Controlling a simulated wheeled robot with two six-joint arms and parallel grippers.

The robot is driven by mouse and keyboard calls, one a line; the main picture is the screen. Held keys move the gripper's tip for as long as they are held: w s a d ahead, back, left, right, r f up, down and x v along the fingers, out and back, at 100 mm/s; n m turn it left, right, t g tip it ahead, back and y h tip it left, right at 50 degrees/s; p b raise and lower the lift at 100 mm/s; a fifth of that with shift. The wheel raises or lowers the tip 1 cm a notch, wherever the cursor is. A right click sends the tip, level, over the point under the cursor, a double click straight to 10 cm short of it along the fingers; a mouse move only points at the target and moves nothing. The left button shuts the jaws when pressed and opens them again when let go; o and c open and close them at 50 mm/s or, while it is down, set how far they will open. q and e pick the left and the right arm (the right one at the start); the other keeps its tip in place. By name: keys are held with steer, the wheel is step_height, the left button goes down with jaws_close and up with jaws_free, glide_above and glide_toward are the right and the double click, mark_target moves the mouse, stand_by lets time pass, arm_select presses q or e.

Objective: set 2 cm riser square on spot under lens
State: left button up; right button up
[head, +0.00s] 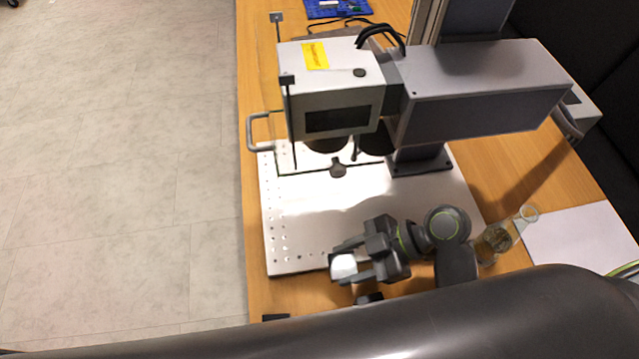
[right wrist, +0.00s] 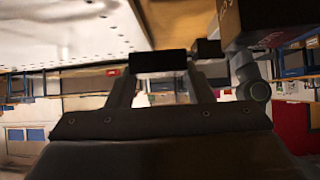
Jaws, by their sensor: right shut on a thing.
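The riser (head: 343,266) is a small pale block at the front edge of the marker's perforated plate (head: 300,225). My right gripper (head: 352,266) is shut on it, with a finger along each side. In the right wrist view the held block (right wrist: 160,62) looks dark and spans the fingertips. Whether it touches the plate I cannot tell. The marker's lens (head: 326,144) hangs under the white head box, over the back part of the plate. A small dark round piece (head: 338,168) lies on the plate near the lens. No marked spot can be made out. My left gripper is not in view.
The marker's grey arm and column (head: 480,90) stand over the plate's back right. A thin upright rod (head: 291,120) stands left of the lens. The plate's middle is clear.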

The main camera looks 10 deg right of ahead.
steer(key=shift+a+f, duration=0.15)
steer(key=shift+a, duration=0.1)
steer(key=shift+w+p, duration=0.3)
steer(key=shift+w, duration=0.6)
steer(key=w, duration=0.3)
steer(key=shift+w+p, duration=0.35)
steer(key=shift+w, duration=0.05)
steer(key=w+p, duration=0.1)
steer(key=w, duration=1)
steer(key=shift+w, duration=0.5)
steer(key=shift+f+p, duration=0.3)
step_height(320, 180, down, 3)
steer(key=shift+r, duration=0.15)
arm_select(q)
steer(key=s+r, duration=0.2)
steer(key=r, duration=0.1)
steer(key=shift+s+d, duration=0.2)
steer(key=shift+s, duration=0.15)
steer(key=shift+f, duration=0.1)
arm_select(e)
steer(key=shift+f, duration=0.25)
